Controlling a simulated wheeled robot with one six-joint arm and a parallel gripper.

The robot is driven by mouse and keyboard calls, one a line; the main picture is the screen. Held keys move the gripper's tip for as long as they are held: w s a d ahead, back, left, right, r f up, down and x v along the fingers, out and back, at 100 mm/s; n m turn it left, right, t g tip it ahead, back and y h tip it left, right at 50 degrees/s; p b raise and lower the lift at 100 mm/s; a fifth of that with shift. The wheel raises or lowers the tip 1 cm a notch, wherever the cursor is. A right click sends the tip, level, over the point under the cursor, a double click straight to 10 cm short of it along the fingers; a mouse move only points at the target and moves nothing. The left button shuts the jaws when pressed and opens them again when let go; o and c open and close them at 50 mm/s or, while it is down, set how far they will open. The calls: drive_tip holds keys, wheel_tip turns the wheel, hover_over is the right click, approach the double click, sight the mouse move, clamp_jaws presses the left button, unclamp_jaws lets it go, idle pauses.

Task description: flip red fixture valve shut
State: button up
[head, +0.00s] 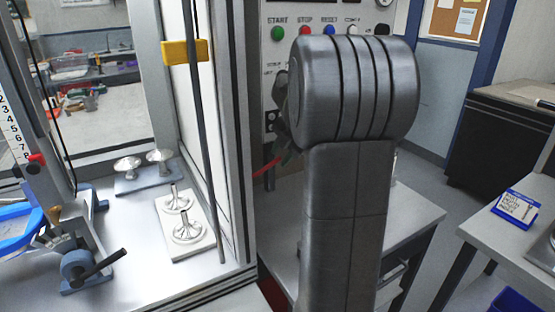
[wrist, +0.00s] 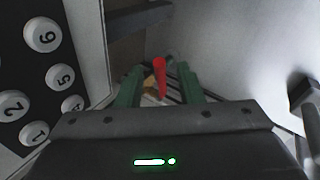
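The red valve handle (wrist: 160,76) shows in the wrist view as a slim upright red lever, with a small brass-coloured part beside its lower end. My gripper (wrist: 159,68) has two green fingers, one on each side of the handle, with visible gaps between them and it. The gripper is open, and I see no contact. In the head view the red handle (head: 266,168) sticks out to the left from behind my arm. My arm hides most of the gripper and the rest of the valve there.
A button panel (head: 330,20) stands behind my arm. A framed enclosure with a yellow-marked post (head: 186,52) is on the left, holding metal parts on plates (head: 187,232). A keypad (wrist: 35,85) is close on the left in the wrist view. A side table (head: 415,215) is at right.

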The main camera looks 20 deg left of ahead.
sight(279, 159)
drive_tip(key=shift+x, duration=1.7)
clamp_jaws()
